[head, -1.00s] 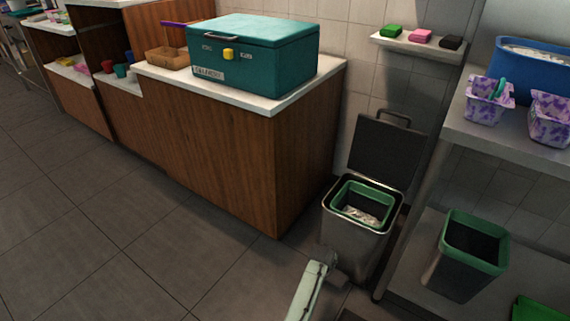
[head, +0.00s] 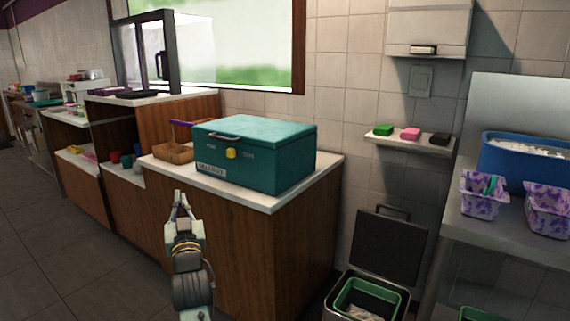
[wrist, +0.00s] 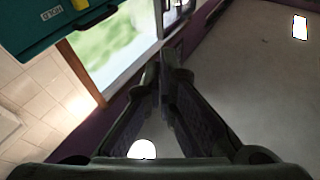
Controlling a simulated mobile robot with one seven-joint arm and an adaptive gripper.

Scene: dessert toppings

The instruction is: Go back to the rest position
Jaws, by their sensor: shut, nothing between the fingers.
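My gripper (head: 180,200) is raised in front of the wooden counter, left of and below the teal box (head: 268,155) in the head view. It points upward. In the wrist view the two fingers (wrist: 165,80) come together at their tips, shut with nothing between them. Beyond them the wrist view shows the ceiling, a window and part of the teal box (wrist: 50,30) at the top left.
The counter's white top (head: 325,165) holds the teal box and a brown basket (head: 172,153). An open-lidded bin (head: 365,300) stands right of the counter. A metal shelf with a blue tub (head: 525,163) is at far right. Floor at left is clear.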

